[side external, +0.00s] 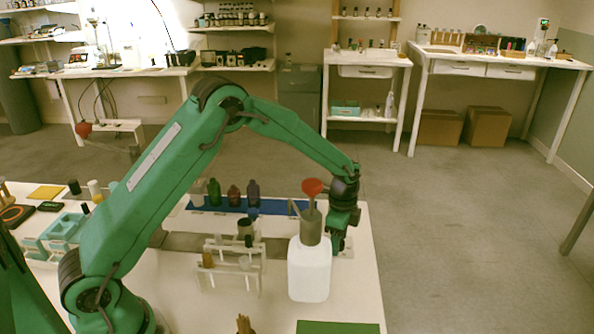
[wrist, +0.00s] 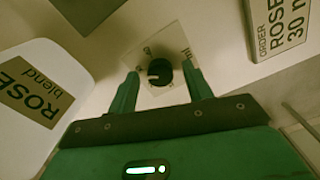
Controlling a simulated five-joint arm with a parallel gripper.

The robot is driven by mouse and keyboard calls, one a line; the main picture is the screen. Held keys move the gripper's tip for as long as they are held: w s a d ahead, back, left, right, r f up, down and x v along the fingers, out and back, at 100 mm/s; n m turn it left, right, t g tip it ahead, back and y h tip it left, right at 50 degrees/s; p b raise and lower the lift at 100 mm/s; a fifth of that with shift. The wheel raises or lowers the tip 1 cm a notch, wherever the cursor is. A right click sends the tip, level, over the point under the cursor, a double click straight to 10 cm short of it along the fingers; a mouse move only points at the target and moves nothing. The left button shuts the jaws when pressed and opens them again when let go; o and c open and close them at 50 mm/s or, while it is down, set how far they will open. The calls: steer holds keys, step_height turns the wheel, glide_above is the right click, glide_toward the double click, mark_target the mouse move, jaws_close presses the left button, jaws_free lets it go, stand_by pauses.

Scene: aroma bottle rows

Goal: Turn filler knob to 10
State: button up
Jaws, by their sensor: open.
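The filler knob (wrist: 160,71) is a round black knob on a pale square plate (wrist: 169,43) in the wrist view. A short light mark shows on its left part, pointing left. Small markings lie around it on the plate, too blurred to read surely. My gripper (wrist: 160,74) is open, with one green finger on each side of the knob. I cannot tell whether the fingers touch it. In the side view my gripper (side external: 338,240) points down behind the white jug; the knob is hidden there.
An order card (wrist: 282,24) reads ROSE 30. A small rack (side external: 231,265) and bottles (side external: 253,192) stand to the left.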

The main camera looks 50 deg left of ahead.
steer(key=c, duration=1)
steer(key=shift+o, duration=0.2)
